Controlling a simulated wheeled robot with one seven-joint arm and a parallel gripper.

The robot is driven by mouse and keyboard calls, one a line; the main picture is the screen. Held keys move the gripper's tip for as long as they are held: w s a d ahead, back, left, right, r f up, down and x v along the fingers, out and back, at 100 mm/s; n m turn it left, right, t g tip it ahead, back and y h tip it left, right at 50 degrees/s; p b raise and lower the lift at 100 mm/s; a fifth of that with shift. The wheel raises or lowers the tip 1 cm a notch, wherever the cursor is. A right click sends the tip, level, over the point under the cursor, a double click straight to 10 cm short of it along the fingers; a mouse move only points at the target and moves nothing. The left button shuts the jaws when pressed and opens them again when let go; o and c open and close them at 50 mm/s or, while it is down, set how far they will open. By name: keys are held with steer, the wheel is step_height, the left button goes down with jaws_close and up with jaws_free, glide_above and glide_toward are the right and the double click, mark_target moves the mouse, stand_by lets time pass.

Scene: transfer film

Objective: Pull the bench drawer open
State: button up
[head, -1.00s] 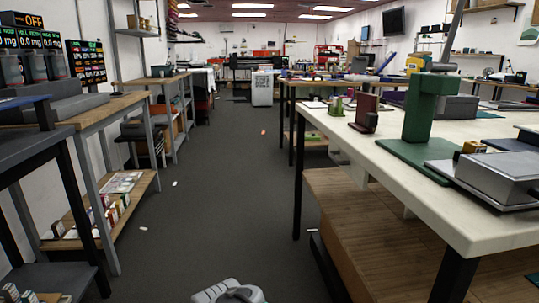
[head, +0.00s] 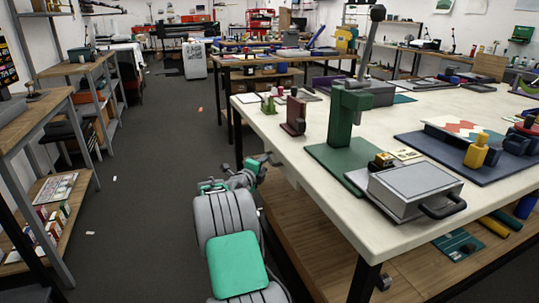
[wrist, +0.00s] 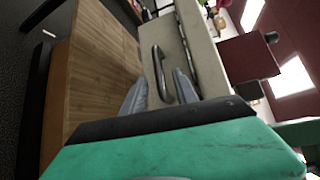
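The bench (head: 300,148) has a pale top and stands on the right in the head view. The bench drawer's pale front (wrist: 196,28) shows in the wrist view, with a dark, curved bar handle (wrist: 157,60). My gripper (wrist: 161,76) is open, with its two grey fingers on either side of the handle in the picture. I cannot tell whether they touch it or how deep they reach. In the head view my gripper (head: 264,158) is at the bench's left side, just below the top; the drawer front is mostly hidden there.
A wooden lower shelf (head: 320,238) lies under the bench top; it also shows in the wrist view (wrist: 100,65). A green press (head: 347,125) and a grey metal box (head: 410,185) stand on top. The grey floor (head: 130,220) left of the bench is mostly clear.

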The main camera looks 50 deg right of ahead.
mark_target(270, 160)
steer(key=x, duration=0.6)
steer(key=shift+c, duration=0.5)
jaws_close()
steer(key=shift+f, duration=0.1)
stand_by(0.6)
